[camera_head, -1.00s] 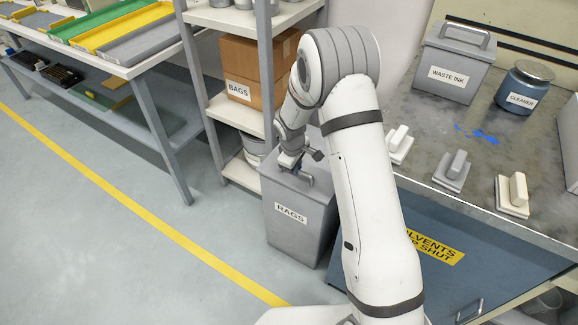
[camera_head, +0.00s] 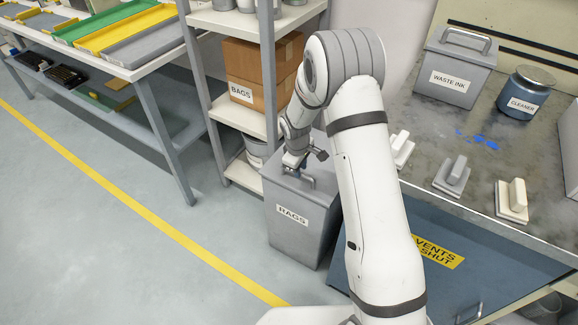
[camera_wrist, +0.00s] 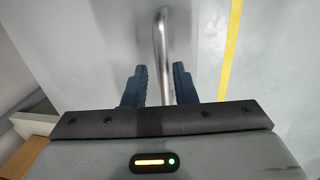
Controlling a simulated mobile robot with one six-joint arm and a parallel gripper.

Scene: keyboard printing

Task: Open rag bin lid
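The grey rag bin (camera_head: 300,238), labelled RAGS, stands on the floor beside the workbench in the head view. Its lid (camera_head: 283,188) is down and has a metal bar handle (camera_head: 309,182). My gripper (camera_head: 298,166) is at the lid top by the handle, partly hidden by my arm. In the wrist view, my two dark fingers (camera_wrist: 160,87) are apart, with the handle (camera_wrist: 161,45) running between them. I see gaps on both sides of the bar, so the fingers look open around it and not clamped.
A shelf unit (camera_head: 244,118) with a BAGS box (camera_head: 250,75) stands just behind the bin. The workbench (camera_head: 440,125) at right bears a waste ink bin (camera_head: 455,75), a cleaner jar (camera_head: 524,92) and several handled blocks. Open floor (camera_head: 120,260) lies to the left.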

